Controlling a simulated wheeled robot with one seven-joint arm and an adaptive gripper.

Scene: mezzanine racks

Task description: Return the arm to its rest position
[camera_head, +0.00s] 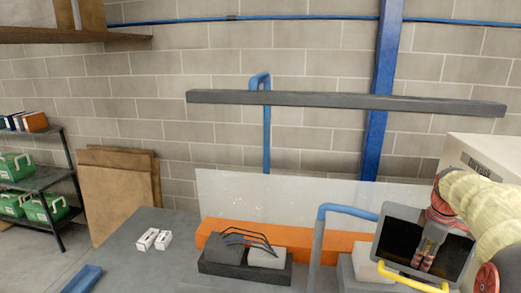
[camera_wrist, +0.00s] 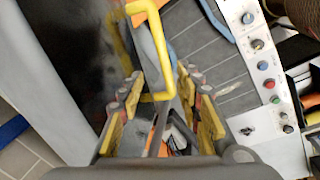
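My arm, in a cream sleeve with red joints, enters at the right of the head view. My gripper (camera_head: 424,255) points down in front of a dark screen-like panel (camera_head: 398,237) there. In the wrist view my gripper (camera_wrist: 163,100) has its two yellow-padded fingers apart, with a gap between them. A yellow bent bar (camera_wrist: 152,8) shows between and beyond the fingers; whether it touches them I cannot tell. I see nothing held. The tips are small and partly hard to make out in the head view.
A grey worktop (camera_head: 150,270) carries two small white boxes (camera_head: 153,239) and a dark block with cables (camera_head: 240,268). A blue pipe (camera_head: 345,210) stands left of the panel. A control panel with coloured buttons (camera_wrist: 262,66) lies right of the fingers. A grey beam (camera_head: 340,101) spans the wall.

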